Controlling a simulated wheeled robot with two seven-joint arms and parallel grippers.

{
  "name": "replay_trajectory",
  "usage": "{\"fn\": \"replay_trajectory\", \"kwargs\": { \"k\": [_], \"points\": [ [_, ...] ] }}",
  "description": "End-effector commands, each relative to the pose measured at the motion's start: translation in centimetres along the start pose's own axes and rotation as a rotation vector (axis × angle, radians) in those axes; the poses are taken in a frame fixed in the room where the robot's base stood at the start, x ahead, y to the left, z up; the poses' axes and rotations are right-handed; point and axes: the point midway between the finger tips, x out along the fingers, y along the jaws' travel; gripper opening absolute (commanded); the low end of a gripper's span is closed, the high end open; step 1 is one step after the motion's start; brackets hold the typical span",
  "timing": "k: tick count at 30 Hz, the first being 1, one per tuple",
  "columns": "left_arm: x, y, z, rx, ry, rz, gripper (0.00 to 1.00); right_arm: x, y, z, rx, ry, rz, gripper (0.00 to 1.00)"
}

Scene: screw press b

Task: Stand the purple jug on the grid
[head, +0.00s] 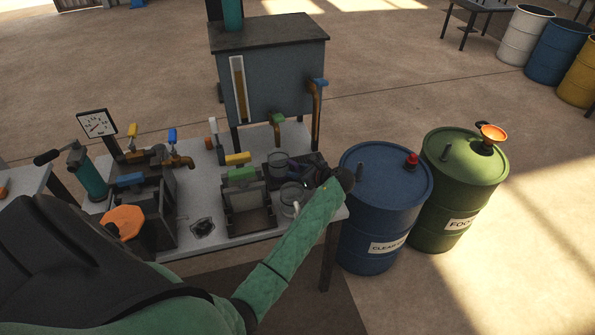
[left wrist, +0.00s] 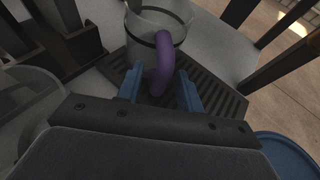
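The purple jug (left wrist: 146,28) is a clear vessel with a dark band and a thick purple handle (left wrist: 163,62). It looks upright on the dark slatted grid (left wrist: 222,98), near the grid's far end; its base is partly hidden by the handle. In the head view the jug (head: 277,159) is at the right end of the workbench. My left gripper (left wrist: 160,88) has its blue fingers on either side of the handle, with gaps visible on both sides. In the head view my left gripper (head: 321,174) is partly hidden by its own wrist. My right gripper is not seen.
Another clear vessel (left wrist: 22,105) stands beside the grid; it also shows in the head view (head: 292,196). A grey tank (head: 280,85) with taps rises behind. A blue barrel (head: 385,205) and a green barrel (head: 460,180) stand right of the bench.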

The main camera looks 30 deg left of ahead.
Motion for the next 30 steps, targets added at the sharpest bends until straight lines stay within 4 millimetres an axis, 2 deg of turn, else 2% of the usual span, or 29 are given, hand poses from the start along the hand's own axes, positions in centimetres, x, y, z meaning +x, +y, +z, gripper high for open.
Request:
{"fn": "replay_trajectory", "kwargs": {
  "k": [9, 11, 14, 24, 30],
  "points": [
    [0.0, 0.0, 0.1, 0.000, 0.000, 0.000, 0.37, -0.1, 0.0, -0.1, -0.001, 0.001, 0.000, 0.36],
    [-0.6, -0.1, 0.0, 0.000, 0.001, -0.001, 0.37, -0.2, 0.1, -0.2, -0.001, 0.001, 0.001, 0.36],
    [-2.0, -0.1, 0.0, -0.002, 0.001, -0.001, 0.37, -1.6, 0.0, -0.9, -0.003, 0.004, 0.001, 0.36],
    [-8.5, -0.1, 0.0, -0.001, 0.001, -0.002, 0.37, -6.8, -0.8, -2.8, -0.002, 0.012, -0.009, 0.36],
    [-11.1, -0.1, 0.1, -0.002, 0.000, -0.001, 0.37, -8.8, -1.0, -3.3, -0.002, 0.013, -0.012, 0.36]
  ]
}}
